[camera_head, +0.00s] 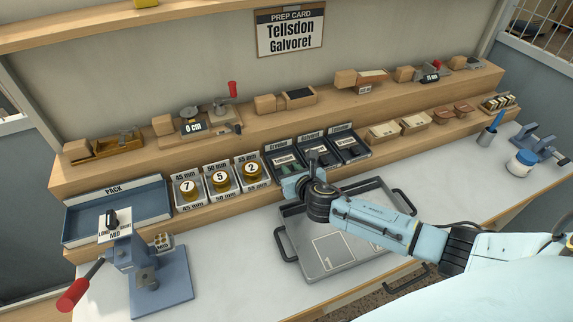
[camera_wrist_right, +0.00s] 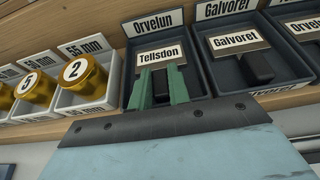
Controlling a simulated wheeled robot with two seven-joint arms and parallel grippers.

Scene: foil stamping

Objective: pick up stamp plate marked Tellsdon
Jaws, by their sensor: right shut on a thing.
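The stamp plate marked Tellsdon (camera_wrist_right: 158,56) sits in a dark tray labelled Orvelun (camera_wrist_right: 133,90), with its white name label facing me; it also shows in the head view (camera_head: 284,160). My right gripper (camera_wrist_right: 162,82) has its green fingers shut on the dark handle of this plate, below the label. The plate still appears to be inside its tray. In the head view my right wrist covers part of that tray. My left gripper is not in view.
The neighbouring tray (camera_wrist_right: 270,85) holds a plate marked Galvoret (camera_wrist_right: 239,42), close on the right. Boxes with gold numbered rolls (camera_head: 221,180) stand on the left. A grey handled tray (camera_head: 300,265) lies below my arm. A blue press (camera_head: 150,275) stands at front left.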

